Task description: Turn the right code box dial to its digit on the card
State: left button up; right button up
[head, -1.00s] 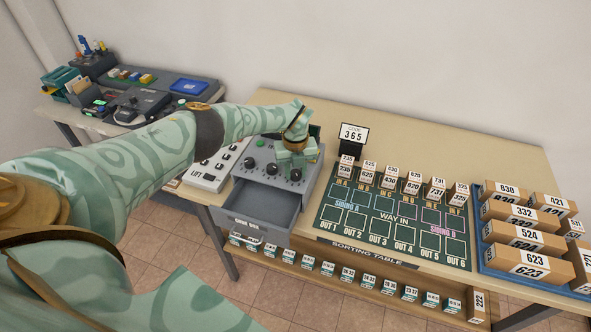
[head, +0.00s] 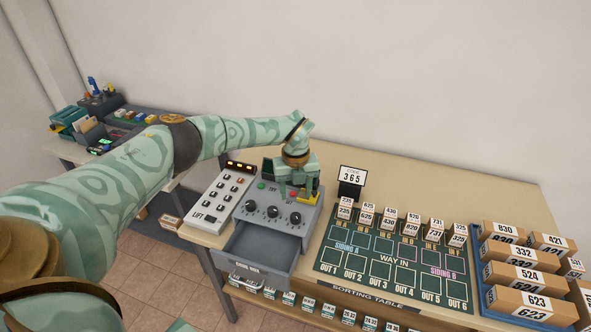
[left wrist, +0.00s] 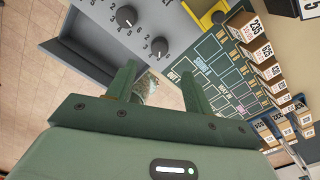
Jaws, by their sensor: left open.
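The grey code box (head: 283,190) stands on the table with its drawer (head: 262,247) pulled open. Its front has three black dials: left (head: 249,205), middle (head: 272,211) and right (head: 295,218). The right dial also shows in the left wrist view (left wrist: 160,47); its exact setting is too small to read surely. The card (head: 353,176) reads 365. My left gripper (head: 303,192) hangs above the box's back right part, behind the right dial. In the left wrist view its fingers (left wrist: 163,85) are apart, empty and clear of the dials. My right gripper is not seen.
A lift keypad (head: 219,197) stands left of the code box. The sorting board (head: 395,255) with small numbered boxes lies to the right. A blue tray (head: 483,298) of numbered parcels is at far right. A yellow part (head: 314,197) sits at the box's right edge.

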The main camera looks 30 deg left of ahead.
pick_arm(q)
notch_tip(320, 180, up, 7)
jog(key=shift+f, duration=0.2)
dwell(0.4)
